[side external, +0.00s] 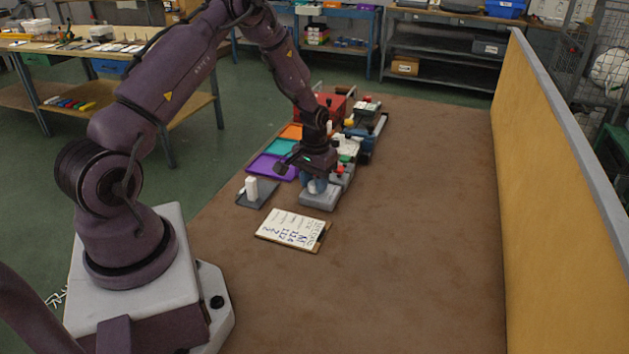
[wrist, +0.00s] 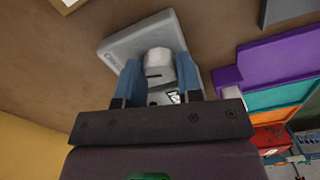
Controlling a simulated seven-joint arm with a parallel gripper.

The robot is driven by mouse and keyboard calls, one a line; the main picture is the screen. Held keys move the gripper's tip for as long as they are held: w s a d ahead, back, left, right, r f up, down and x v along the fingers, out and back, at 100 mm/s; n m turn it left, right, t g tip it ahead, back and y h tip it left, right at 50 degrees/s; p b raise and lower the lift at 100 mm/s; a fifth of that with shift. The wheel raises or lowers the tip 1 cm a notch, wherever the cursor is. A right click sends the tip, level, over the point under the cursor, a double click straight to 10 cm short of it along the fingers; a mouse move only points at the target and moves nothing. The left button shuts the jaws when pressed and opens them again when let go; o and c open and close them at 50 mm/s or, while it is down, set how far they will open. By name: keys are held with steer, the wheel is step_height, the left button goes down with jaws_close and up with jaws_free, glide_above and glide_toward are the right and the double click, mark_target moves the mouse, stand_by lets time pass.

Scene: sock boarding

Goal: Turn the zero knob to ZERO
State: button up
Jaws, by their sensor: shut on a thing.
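A light grey box (side external: 319,201) sits on the brown table, below my gripper (side external: 317,187) in the side view. In the wrist view the box (wrist: 118,50) carries a pale, round zero knob (wrist: 158,58) with a dark mark on its side. The blue fingers of my gripper (wrist: 159,78) stand on either side of the knob and are shut on it. The knob's pointing direction and a ZERO label cannot be read. In the side view my gripper hides most of the knob.
A clipboard (side external: 284,226) with writing lies in front of the box. A dark tray (side external: 263,200) with a white block (side external: 251,188) is to its left. Purple (side external: 265,163), teal (side external: 281,147) and orange trays lie behind. Other devices crowd behind the box. The table's right side is clear up to a yellow partition (side external: 570,190).

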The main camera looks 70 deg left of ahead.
steer(key=m, duration=0.6)
stand_by(0.7)
steer(key=o, duration=0.9)
steer(key=shift+o, duration=0.2)
step_height(320, 180, up, 13)
